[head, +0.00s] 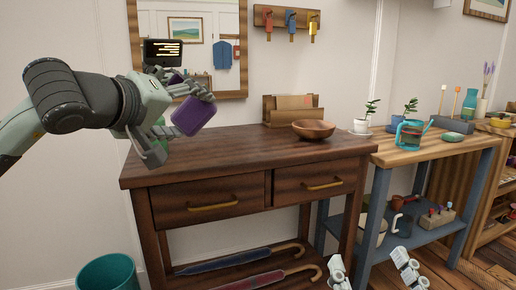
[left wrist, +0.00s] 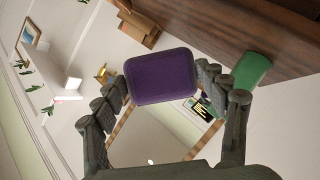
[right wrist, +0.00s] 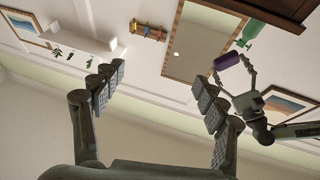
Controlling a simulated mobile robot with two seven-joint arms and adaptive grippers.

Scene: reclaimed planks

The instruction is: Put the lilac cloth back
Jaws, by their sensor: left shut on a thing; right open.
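The lilac cloth (head: 193,116) looks like a thick purple rounded block. My left gripper (head: 180,112) is shut on it and holds it up above the left end of the dark wooden console table (head: 240,148), in front of the mirror. In the left wrist view the cloth (left wrist: 162,76) sits between the fingertips. It also shows in the right wrist view (right wrist: 226,60), held by the left gripper. My right gripper (head: 372,266) is open and empty, low in front of the tables; its spread fingers show in the right wrist view (right wrist: 160,88).
A wooden bowl (head: 314,129) and a letter holder (head: 291,109) stand at the right. The table's middle is clear. A teal bin (head: 106,272) stands below.

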